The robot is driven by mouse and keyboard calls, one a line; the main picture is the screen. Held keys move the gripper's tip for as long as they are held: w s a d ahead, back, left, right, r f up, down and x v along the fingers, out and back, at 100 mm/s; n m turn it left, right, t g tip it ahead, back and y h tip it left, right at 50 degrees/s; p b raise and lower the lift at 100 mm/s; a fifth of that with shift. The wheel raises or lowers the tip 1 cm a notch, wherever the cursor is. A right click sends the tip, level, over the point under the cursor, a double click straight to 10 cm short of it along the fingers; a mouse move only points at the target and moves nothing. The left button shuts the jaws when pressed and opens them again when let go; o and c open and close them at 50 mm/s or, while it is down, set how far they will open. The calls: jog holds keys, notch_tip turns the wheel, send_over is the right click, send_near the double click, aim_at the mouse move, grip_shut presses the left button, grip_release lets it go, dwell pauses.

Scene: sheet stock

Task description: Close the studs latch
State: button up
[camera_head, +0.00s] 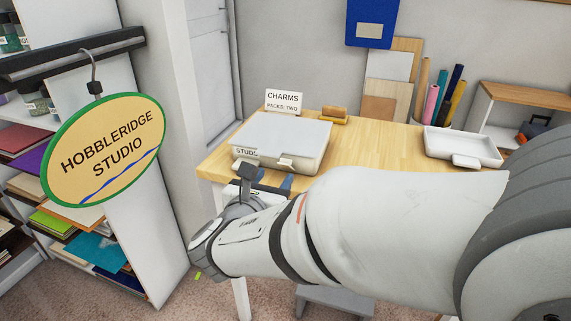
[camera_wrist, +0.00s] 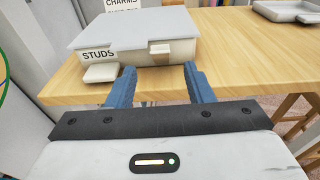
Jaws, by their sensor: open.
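The studs box (camera_head: 280,145) is a pale case with a flat grey lid lying down on it, on the wooden table. It shows in the wrist view (camera_wrist: 135,30) with its STUDS label (camera_wrist: 98,56). At its front left a latch flap (camera_wrist: 101,73) sticks out, low and away from the lid. A second latch (camera_wrist: 160,48), right of centre, lies up against the front near the lid's edge. My gripper (camera_wrist: 160,82) is open and empty in front of the box, its blue fingers apart and not touching it. In the head view my wrist partly hides the gripper.
A CHARMS card (camera_head: 284,101) and a wooden roll (camera_head: 334,112) stand behind the box. A white open tray (camera_head: 462,147) sits at the table's right. Table top (camera_head: 375,150) between box and tray is clear. The HOBBLERIDGE STUDIO sign (camera_head: 105,150) hangs at left.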

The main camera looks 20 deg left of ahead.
aim_at(285, 167)
jog(key=shift+s+r, duration=0.1)
jog(key=shift+s, duration=0.8)
jog(key=shift+c, duration=0.5)
jog(key=shift+t, duration=0.7)
jog(key=s+f, duration=0.1)
jog(key=s, duration=0.1)
jog(key=s+f, duration=0.4)
jog(key=shift+s+a+p, duration=0.2)
jog(key=shift+a+p, duration=0.05)
jog(key=shift+p, duration=0.05)
jog(key=c, duration=0.6)
jog(key=shift+s+d+f, duration=0.1)
jog(key=shift+s, duration=0.2)
jog(key=shift+c, duration=0.6)
jog(key=shift+w, duration=0.2)
jog(key=shift+c, duration=0.9)
jog(key=w, duration=0.6)
jog(key=w+b, duration=0.1)
jog(key=w, duration=0.2)
jog(key=shift+d, duration=0.35)
grip_shut()
jog(key=shift+w+r, duration=1.5)
jog(key=shift+w, duration=0.1)
